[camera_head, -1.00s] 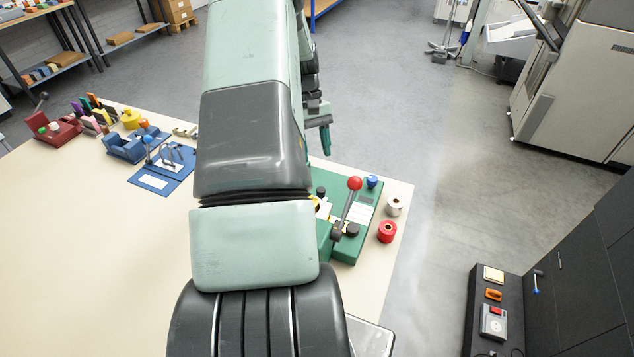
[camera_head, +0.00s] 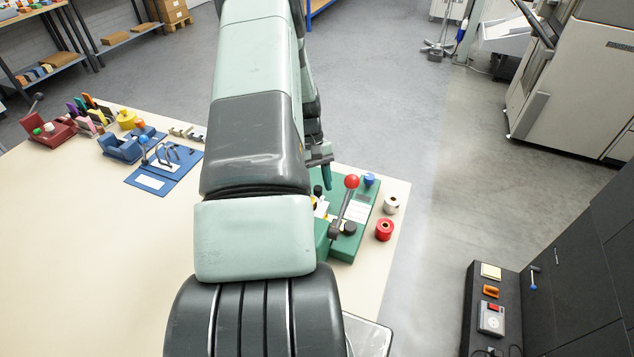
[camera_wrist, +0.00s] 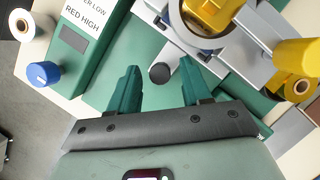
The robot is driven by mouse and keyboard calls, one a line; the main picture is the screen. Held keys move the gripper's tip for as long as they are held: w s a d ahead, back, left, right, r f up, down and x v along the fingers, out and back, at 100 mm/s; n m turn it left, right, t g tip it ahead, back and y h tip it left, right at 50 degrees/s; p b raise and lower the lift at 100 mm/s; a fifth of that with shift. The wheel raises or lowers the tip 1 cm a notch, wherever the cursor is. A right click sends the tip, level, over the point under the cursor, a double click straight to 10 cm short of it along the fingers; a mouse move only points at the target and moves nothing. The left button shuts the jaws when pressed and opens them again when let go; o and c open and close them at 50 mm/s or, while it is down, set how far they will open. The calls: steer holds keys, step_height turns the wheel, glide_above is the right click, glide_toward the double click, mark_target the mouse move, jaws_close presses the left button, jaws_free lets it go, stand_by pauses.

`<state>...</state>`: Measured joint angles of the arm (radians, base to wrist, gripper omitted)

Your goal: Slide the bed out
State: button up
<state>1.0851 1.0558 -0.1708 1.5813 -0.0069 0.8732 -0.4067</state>
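The green machine (camera_head: 345,237) stands at the table's right corner, with a red-ball lever (camera_head: 352,182). My gripper (camera_head: 326,178) is at its far edge, partly hidden by my arm. In the wrist view my gripper (camera_wrist: 158,64) is open, its two green fingers apart. A short black knob (camera_wrist: 159,73) shows between the fingertips; I cannot tell whether it is level with them. Just beyond is a grey metal bed (camera_wrist: 172,42) with a round holder and a yellow part (camera_wrist: 210,14). I see no finger touching the knob.
A blue knob (camera_wrist: 44,74) and a white roll (camera_wrist: 27,25) are at the left in the wrist view. A blue fixture (camera_head: 165,170) lies further left. The table's left middle is clear.

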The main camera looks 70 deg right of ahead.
jaws_close()
steer(key=shift+d, duration=0.1)
steer(key=d, duration=1)
steer(key=shift+d, duration=0.25)
steer(key=shift+o, duration=0.6)
jaws_free()
steer(key=shift+a, duration=0.1)
steer(key=v, duration=1.1)
